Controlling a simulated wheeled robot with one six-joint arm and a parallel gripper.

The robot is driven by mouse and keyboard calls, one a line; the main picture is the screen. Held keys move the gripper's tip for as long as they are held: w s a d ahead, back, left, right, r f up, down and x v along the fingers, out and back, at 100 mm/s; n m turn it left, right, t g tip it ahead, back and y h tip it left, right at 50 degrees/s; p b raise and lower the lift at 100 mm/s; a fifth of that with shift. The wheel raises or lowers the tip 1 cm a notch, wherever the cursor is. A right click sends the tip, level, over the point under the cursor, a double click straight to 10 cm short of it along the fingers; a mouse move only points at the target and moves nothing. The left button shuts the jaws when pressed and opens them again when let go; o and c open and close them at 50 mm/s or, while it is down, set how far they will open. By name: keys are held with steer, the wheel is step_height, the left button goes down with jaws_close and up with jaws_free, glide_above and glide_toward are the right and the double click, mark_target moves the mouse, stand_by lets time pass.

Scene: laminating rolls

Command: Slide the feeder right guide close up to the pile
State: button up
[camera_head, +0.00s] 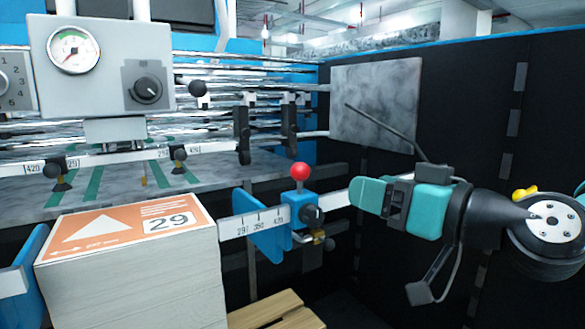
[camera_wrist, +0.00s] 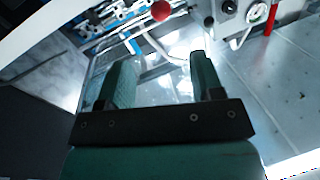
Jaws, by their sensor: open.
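The feeder right guide (camera_head: 262,227) is a blue plate with a blue block (camera_head: 299,208), a red ball knob (camera_head: 300,171) and a black side knob. It sits on a white scale bar (camera_head: 255,223), to the right of the pile, with a gap between them. The pile (camera_head: 130,270) is a tall stack of sheets with an orange top sheet marked 29. My gripper (camera_head: 372,198) is open and empty, to the right of the guide and apart from it. In the wrist view my gripper's two teal fingers (camera_wrist: 157,72) stand apart, with the red ball (camera_wrist: 161,10) beyond them.
A blue left guide (camera_head: 30,265) stands at the pile's left side. Above are a grey control box (camera_head: 103,65) with a gauge, and an upper scale bar (camera_head: 110,159) with small black clamps. A wooden pallet (camera_head: 275,312) lies below. A dark wall is at right.

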mark_target(307, 171)
steer(key=p+x, duration=0.7)
steer(key=x, duration=0.8)
steer(key=shift+a+p, duration=0.15)
steer(key=shift+p, duration=0.2)
steer(key=shift+w+a, duration=0.35)
steer(key=shift+f, duration=0.1)
